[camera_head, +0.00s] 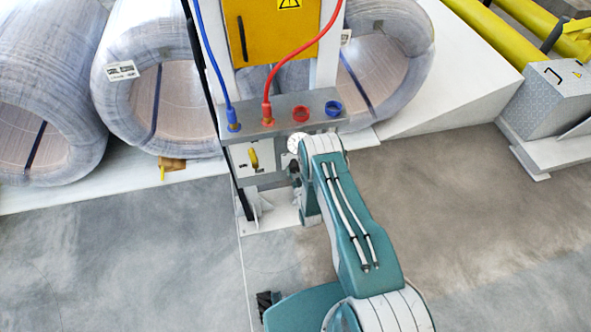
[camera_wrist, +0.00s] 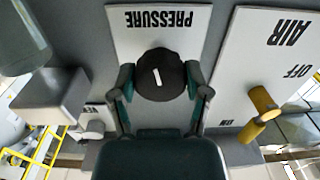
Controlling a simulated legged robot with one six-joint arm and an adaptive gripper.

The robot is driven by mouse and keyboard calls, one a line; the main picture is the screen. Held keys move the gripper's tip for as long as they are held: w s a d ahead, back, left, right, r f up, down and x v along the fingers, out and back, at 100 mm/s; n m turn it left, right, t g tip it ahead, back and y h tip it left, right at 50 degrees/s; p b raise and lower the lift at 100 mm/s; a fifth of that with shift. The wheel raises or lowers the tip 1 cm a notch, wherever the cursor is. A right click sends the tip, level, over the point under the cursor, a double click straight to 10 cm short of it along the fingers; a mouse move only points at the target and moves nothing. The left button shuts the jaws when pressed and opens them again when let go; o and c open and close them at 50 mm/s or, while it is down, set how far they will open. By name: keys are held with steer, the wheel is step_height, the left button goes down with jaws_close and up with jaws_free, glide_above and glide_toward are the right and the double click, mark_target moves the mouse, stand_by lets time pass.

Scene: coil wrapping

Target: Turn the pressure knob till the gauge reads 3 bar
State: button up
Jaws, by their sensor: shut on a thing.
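The pressure knob (camera_wrist: 160,77) is black and round with a short white pointer mark, slightly tilted in the picture. It sits below an upside-down PRESSURE label in the wrist view. My gripper (camera_wrist: 161,88) is shut on the knob, one finger on each side. In the head view my gripper (camera_head: 294,168) is mostly hidden by my arm at the panel front. A small white round face, seemingly the gauge (camera_head: 296,142), shows beside my wrist, partly covered. Its reading is too small to tell.
A yellow air valve handle (camera_head: 254,158) is left of the knob; it also shows in the wrist view (camera_wrist: 262,106). Blue (camera_head: 210,50) and red (camera_head: 305,47) hoses plug into the grey panel top (camera_head: 283,105). Wrapped coils (camera_head: 150,75) stand behind.

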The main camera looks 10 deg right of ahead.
steer(key=n, duration=0.6)
steer(key=shift+w+r, duration=0.1)
steer(key=shift+r, duration=0.05)
steer(key=shift+n, duration=0.3)
steer(key=o, duration=1.1)
steer(key=shift+a, duration=0.1)
steer(key=shift+o, duration=0.2)
steer(key=shift+s, duration=0.5)
steer(key=s, duration=1.1)
steer(key=shift+s, duration=0.15)
